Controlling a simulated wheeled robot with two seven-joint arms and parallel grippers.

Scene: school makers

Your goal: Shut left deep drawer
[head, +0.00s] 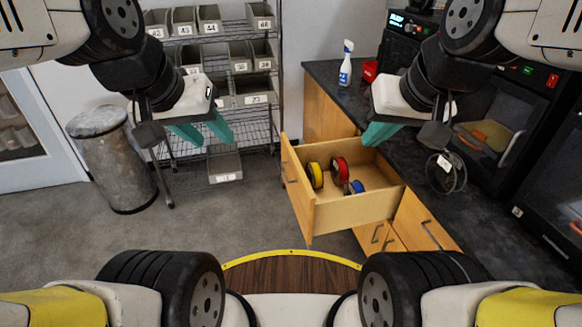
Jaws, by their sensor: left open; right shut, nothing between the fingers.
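A light wooden drawer (354,209) is pulled out of the wooden cabinet (328,115) under the dark counter. Its front panel, with a grey handle, faces left. Inside lie a yellow spool (315,176), a red spool (339,170) and a blue spool (355,187). My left gripper (205,134) has teal fingers spread apart and empty, held in the air left of the drawer. My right gripper (377,134) is shut and empty, in the air above the drawer's far side near the counter edge.
A wire shelf with grey numbered bins (250,98) and a metal trash can (112,160) stand at the back left. The counter holds a spray bottle (346,64), a red box (370,71) and dark printer-like machines (500,125). The grey floor left of the drawer is clear.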

